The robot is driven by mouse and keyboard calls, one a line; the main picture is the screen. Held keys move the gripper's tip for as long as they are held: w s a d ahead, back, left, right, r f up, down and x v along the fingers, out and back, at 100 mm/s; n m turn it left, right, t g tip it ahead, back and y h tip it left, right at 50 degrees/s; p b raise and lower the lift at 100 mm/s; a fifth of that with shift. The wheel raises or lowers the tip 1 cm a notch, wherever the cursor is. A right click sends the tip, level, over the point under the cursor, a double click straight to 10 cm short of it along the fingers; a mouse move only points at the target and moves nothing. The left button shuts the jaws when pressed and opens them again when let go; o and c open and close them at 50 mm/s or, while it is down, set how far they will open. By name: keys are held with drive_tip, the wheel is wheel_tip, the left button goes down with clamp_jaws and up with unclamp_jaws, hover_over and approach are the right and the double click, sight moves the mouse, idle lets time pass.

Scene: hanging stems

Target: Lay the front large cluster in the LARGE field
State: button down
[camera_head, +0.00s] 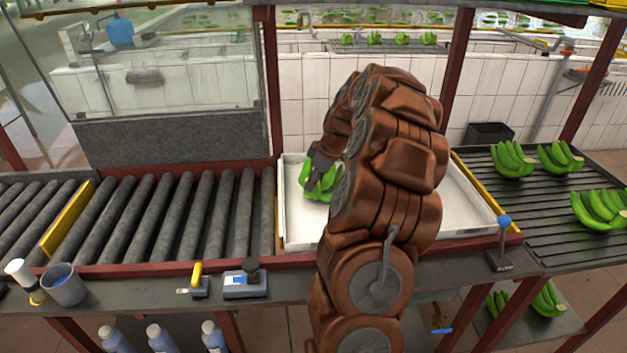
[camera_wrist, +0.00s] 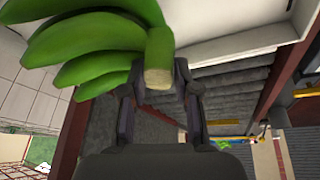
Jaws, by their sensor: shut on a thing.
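A green banana cluster (camera_head: 313,190) is at the left part of the white tray (camera_head: 298,236) in the head view. My gripper (camera_head: 321,172) reaches it from above. In the wrist view, the two fingers of my gripper (camera_wrist: 160,72) are shut on the cut crown of the cluster (camera_wrist: 105,42), and the bananas fan out to the left. I cannot tell whether the cluster touches the tray floor. My arm hides the middle of the tray. I see no marking that names a LARGE field.
A roller conveyor (camera_head: 165,215) lies left of the tray. A dark slatted rack (camera_head: 545,190) on the right bears three green clusters. A blue-knobbed stand (camera_head: 503,243) stands at the front right. A cup (camera_head: 64,285) and small tools (camera_head: 245,284) lie on the front ledge.

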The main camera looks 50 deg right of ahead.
drive_tip(key=shift+f, duration=0.2)
drive_tip(key=c, duration=0.8)
unclamp_jaws()
drive_tip(key=shift+o, duration=0.2)
drive_tip(key=shift+f, duration=0.1)
drive_tip(key=v, duration=1.2)
